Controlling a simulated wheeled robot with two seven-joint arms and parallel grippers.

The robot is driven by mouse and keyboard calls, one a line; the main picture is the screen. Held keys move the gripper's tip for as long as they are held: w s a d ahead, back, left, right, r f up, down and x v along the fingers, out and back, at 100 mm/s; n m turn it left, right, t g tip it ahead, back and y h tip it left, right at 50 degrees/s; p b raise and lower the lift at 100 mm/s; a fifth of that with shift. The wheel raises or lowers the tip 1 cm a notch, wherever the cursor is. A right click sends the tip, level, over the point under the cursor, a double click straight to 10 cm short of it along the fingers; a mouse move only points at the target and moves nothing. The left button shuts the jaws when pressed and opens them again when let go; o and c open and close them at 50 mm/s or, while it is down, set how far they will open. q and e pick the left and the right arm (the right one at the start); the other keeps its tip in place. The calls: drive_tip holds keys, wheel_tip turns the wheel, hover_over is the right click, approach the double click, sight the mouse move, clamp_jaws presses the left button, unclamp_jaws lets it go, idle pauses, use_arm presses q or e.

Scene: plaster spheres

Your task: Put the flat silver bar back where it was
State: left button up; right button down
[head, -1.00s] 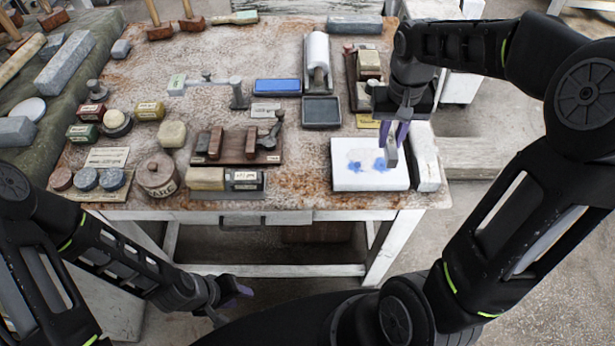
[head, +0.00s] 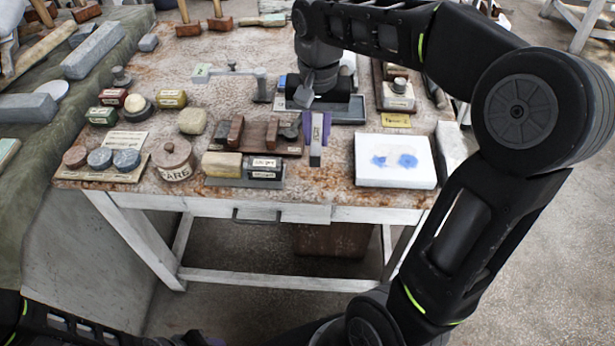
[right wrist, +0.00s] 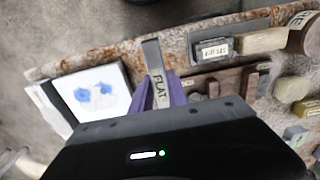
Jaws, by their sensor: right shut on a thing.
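The flat silver bar (head: 316,150) is a narrow upright strip, held by my right gripper (head: 317,128) between its purple fingers. In the right wrist view the bar (right wrist: 153,58) carries the word FLAT and sticks out past the fingers (right wrist: 160,94). In the head view it appears just right of the dark wooden rack (head: 262,150), above the front part of the table. I cannot tell its exact height or whether it touches anything. The rack holds several upright blocks. Only part of my left arm shows along the bottom edge; its fingers are not visible.
A white slab (head: 372,174) with blue smudges lies to the right. Rusty tabletop is bare between rack and slab.

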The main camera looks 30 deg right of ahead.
drive_tip(key=shift+a, duration=0.1)
hover_over(315, 176)
drive_tip(key=shift+f, duration=3.1)
drive_tip(key=shift+f, duration=1.9)
drive_tip(key=shift+f, duration=0.1)
drive_tip(key=c, duration=1.3)
unclamp_jaws()
drive_tip(key=shift+s, duration=0.1)
